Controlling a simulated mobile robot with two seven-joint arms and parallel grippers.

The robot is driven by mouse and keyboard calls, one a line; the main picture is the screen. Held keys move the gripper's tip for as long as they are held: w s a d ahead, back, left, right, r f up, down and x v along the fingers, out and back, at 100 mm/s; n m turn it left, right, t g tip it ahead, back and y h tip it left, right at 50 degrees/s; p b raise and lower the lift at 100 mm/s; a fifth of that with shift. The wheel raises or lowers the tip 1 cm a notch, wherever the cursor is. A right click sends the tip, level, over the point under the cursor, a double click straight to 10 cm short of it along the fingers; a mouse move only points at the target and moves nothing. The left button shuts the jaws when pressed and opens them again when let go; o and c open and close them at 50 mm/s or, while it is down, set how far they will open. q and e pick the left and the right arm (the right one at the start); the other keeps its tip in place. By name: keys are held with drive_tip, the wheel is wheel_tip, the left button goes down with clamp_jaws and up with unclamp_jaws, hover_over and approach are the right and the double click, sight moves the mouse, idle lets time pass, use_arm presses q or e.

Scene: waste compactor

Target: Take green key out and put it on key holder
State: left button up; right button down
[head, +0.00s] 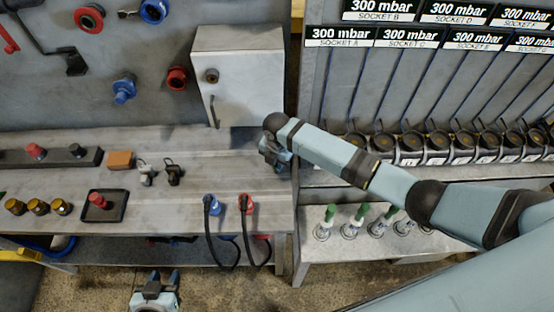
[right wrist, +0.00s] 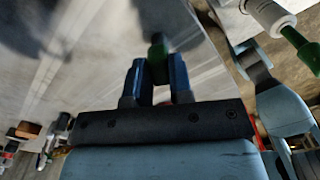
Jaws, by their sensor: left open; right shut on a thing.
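My right gripper (head: 272,158) is over the right end of the grey workbench, just below the white wall cabinet. In the right wrist view its blue fingers (right wrist: 157,72) are shut on a dark green thing, the green key (right wrist: 157,46); its far end is blurred. The head view hides the key behind the gripper. My left gripper (head: 163,277) is open and empty below the bench's front edge. I cannot tell for sure which thing is the key holder; two small fixtures, one white (head: 147,172) and one black (head: 174,173), stand on the bench.
The white cabinet (head: 240,75) hangs behind the bench, its door shut. Green-topped white pieces (head: 324,222) stand on a lower shelf to the right. Red and blue plugs (head: 245,203) with black cables hang at the bench front.

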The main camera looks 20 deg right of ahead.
drive_tip(key=c, duration=0.9)
unclamp_jaws()
drive_tip(key=shift+c, duration=0.6)
drive_tip(key=shift+r+p, duration=0.45)
drive_tip(key=shift+r, duration=3.05)
